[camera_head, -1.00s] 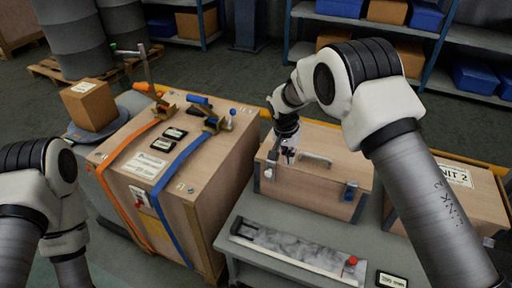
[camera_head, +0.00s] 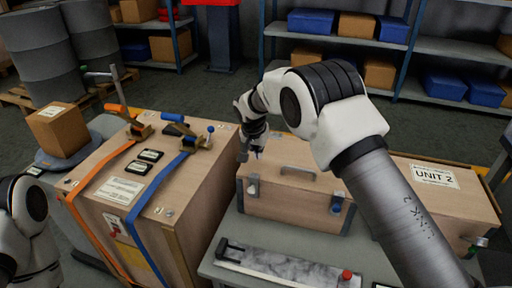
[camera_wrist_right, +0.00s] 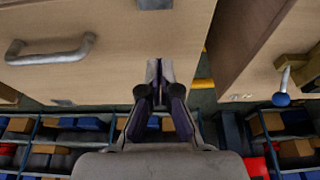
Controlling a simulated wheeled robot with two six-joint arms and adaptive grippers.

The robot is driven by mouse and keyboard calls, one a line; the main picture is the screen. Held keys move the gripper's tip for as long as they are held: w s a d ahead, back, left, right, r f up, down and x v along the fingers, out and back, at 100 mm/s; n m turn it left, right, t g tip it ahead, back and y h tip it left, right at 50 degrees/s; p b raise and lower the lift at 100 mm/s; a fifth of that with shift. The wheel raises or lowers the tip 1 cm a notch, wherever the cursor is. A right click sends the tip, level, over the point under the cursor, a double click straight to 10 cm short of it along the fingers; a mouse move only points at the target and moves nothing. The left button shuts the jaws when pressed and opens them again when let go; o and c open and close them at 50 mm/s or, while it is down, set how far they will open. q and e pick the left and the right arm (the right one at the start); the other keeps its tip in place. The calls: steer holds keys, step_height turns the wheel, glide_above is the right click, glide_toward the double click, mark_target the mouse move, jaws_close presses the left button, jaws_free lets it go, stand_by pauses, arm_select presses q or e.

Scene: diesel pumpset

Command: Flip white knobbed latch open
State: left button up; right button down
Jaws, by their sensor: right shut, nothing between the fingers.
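The white knobbed latch (camera_head: 253,188) is small, on the front face of a wooden case (camera_head: 290,201), near its left end. Whether its lever is up or down is too small to tell. My right gripper (camera_head: 244,157) is over the left end of the case, behind and above the latch. In the right wrist view my gripper (camera_wrist_right: 157,65) has its fingers together and empty, over the lid near the case's end edge. My left arm shows at the left edge of the head view, but its gripper is out of frame.
The lid has a metal handle (camera_head: 297,172). A second latch (camera_head: 337,202) is at the front right. A strapped crate (camera_head: 188,212) stands left, with a blue-balled lever (camera_head: 210,130) on top. The UNIT 2 case (camera_head: 435,200) is right. A narrow gap separates crate and case.

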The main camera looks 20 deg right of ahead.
mark_target(260, 163)
steer(key=x, duration=0.4)
steer(key=s+a, duration=0.2)
steer(key=s, duration=0.1)
steer(key=shift+s+a+r, duration=0.1)
steer(key=shift+s+a, duration=0.05)
steer(key=shift+a, duration=0.05)
